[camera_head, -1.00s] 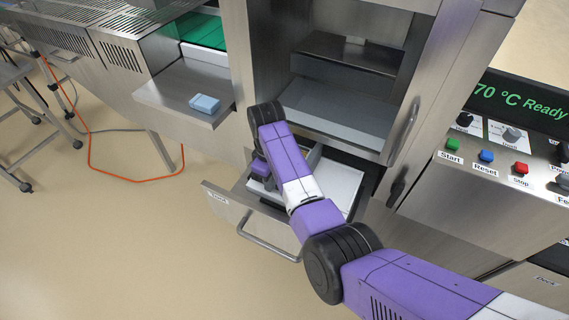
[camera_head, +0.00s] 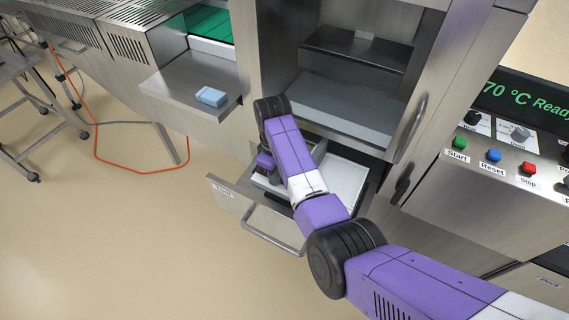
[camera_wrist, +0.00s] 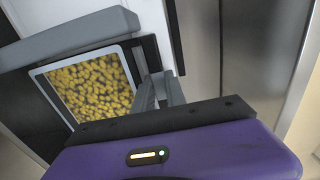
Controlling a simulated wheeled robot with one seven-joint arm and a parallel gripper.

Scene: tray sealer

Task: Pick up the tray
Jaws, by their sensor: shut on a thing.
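The tray (camera_wrist: 131,62) shows in the wrist view as a pale-rimmed rectangle filled with yellow pieces. It sits in a dark surround, and its contents lie left of my fingers. My gripper (camera_wrist: 160,92) is shut on the tray's near right edge; the exact contact is partly hidden by the fingers. In the head view my gripper (camera_head: 273,178) is down at the open drawer (camera_head: 232,198), mostly covered by my arm. The tray cannot be made out there.
The drawer has a bar handle (camera_head: 272,234) and a white inside part (camera_head: 345,180). Above it is the sealer's open chamber (camera_head: 345,105). A light-blue block (camera_head: 211,96) lies on a steel shelf (camera_head: 175,85). A button panel (camera_head: 505,160) stands right. Floor at lower left is clear.

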